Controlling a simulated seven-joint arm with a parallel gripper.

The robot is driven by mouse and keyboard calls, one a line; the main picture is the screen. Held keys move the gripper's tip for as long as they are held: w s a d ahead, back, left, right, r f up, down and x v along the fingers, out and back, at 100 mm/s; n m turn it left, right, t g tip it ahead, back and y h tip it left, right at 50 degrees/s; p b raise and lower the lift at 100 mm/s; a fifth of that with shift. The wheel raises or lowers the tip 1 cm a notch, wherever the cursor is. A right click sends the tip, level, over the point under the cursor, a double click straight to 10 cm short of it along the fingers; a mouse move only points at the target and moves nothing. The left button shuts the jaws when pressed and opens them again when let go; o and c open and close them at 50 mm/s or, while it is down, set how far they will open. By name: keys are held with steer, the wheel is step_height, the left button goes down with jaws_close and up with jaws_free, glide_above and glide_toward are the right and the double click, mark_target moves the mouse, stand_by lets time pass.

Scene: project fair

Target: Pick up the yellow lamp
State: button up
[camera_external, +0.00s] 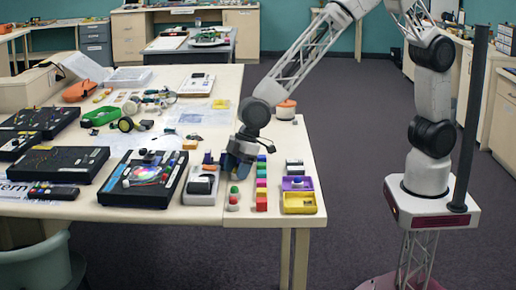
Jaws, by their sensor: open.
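I cannot single out a yellow lamp with certainty at this size. A small green domed piece (234,190) is to the left of the column. My gripper (232,172) is low over the table, just left of the column's far end. It is open, and I see nothing held between its fingers. The gripper hides part of the table behind it.
A yellow tray (300,209) and a purple tray (297,184) lie right of the column, by the table's right edge. A black device with a coloured disc (148,178) and a black-and-white box (201,186) are on the left. Several electronics boards crowd the far left.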

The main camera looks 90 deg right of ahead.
steer(key=shift+c, duration=0.4)
steer(key=c, duration=0.9)
steer(key=shift+o, duration=0.2)
steer(key=shift+r, duration=0.2)
steer(key=shift+r, duration=0.55)
step_height(320, 180, up, 2)
steer(key=shift+r, duration=0.15)
steer(key=s+d, duration=0.2)
steer(key=s, duration=0.3)
steer(key=s+d, duration=0.2)
steer(key=s, duration=0.2)
steer(key=s+d+r, duration=0.1)
steer(key=s+d, duration=0.1)
steer(key=s, duration=0.3)
steer(key=shift+s+d+r, duration=0.1)
steer(key=shift+s+d, duration=0.1)
steer(key=shift+s, duration=0.15)
